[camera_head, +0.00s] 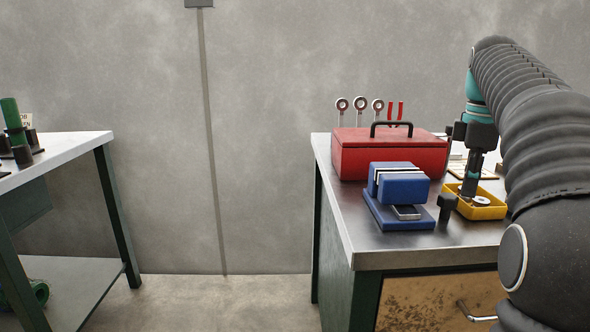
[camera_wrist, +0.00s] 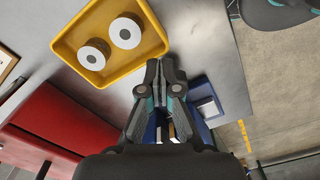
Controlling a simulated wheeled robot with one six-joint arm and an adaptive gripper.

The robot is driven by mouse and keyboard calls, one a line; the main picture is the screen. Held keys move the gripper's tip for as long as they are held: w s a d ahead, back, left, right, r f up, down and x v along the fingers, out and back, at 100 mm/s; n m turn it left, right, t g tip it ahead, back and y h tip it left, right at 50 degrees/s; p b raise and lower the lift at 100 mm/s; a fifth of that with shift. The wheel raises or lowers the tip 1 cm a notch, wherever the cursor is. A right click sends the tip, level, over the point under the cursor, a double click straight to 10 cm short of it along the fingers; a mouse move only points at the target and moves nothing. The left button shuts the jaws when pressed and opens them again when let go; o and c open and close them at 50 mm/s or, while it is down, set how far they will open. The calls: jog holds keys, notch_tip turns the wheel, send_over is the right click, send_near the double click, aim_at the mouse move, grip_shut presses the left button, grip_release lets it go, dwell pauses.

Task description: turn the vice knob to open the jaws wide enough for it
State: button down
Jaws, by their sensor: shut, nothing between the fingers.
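The blue vice (camera_head: 402,188) sits on the right-hand workbench, with pale jaw strips close together on top. A dark knob (camera_head: 447,203) stands out at its right side. In the wrist view, parts of the blue vice (camera_wrist: 208,98) show behind and right of my fingers; I cannot make out the knob there.
The yellow tray (camera_head: 481,211) holds white-faced discs, two of them in the wrist view (camera_wrist: 95,54). A red toolbox (camera_head: 391,154) stands behind the vice, with ring-ended tools beyond it. Bare metal bench top (camera_head: 375,240) lies in front. Another table (camera_head: 75,145) is at left.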

jog(key=shift+r, duration=2.55)
